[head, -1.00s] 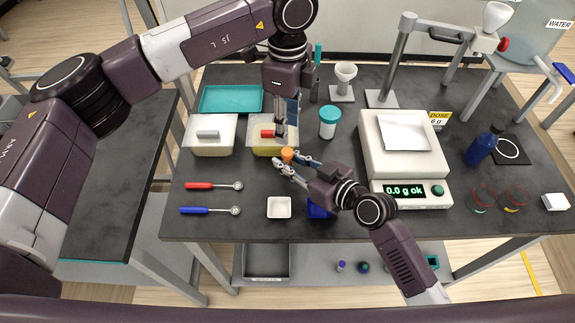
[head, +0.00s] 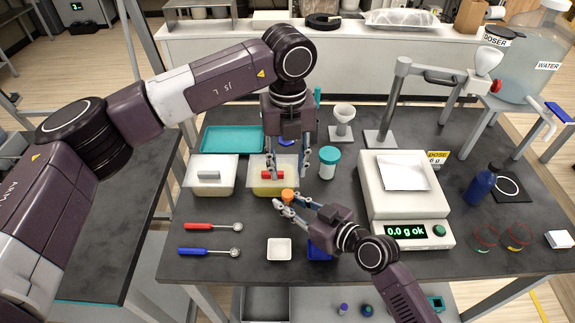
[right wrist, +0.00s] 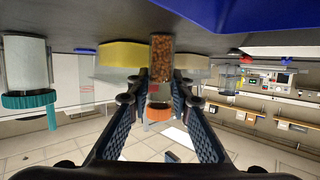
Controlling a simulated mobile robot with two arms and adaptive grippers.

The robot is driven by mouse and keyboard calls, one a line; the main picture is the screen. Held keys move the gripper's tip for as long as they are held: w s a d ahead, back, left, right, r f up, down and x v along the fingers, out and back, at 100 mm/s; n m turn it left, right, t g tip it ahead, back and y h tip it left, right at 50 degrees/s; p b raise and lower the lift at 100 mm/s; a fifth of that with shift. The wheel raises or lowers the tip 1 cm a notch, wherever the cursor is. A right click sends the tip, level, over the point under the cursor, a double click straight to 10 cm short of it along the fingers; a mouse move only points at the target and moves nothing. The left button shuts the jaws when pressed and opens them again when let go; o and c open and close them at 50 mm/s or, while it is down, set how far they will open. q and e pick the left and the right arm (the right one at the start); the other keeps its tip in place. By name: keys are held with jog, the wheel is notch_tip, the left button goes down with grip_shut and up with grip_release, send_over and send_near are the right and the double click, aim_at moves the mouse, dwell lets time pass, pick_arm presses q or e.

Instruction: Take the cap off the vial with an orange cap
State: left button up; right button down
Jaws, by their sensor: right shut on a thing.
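The vial's orange cap (head: 288,195) shows in the head view at the tips of my right gripper (head: 284,203). In the right wrist view, which looks upside down, the vial (right wrist: 161,58) holds brown grains and its orange cap (right wrist: 158,112) is on it. My right gripper's fingers stand on both sides of the vial and are shut on it. My left gripper (head: 288,172) points down, open and empty, with its fingertips just above and behind the cap in the picture. The vial's body is mostly hidden in the head view.
A yellow-filled container (head: 266,188) with a red handle lies behind the vial. A white container (head: 211,188), two scoops (head: 212,226), a white dish (head: 279,249), a teal-capped jar (head: 329,163) and a scale (head: 405,215) stand around.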

aim_at(288, 194)
pick_arm(q)
jog(key=m, duration=0.5)
jog(key=shift+m, duration=0.3)
jog(key=m, duration=1)
jog(key=shift+m, duration=0.4)
jog(key=m, duration=1)
jog(key=shift+m, duration=0.3)
jog(key=m, duration=1)
jog(key=shift+m, duration=0.3)
jog(key=m, duration=0.4)
jog(key=shift+f+m, duration=0.4)
notch_tip(288, 194, down, 7)
jog(key=shift+f, duration=0.15)
jog(key=shift+c, duration=0.5)
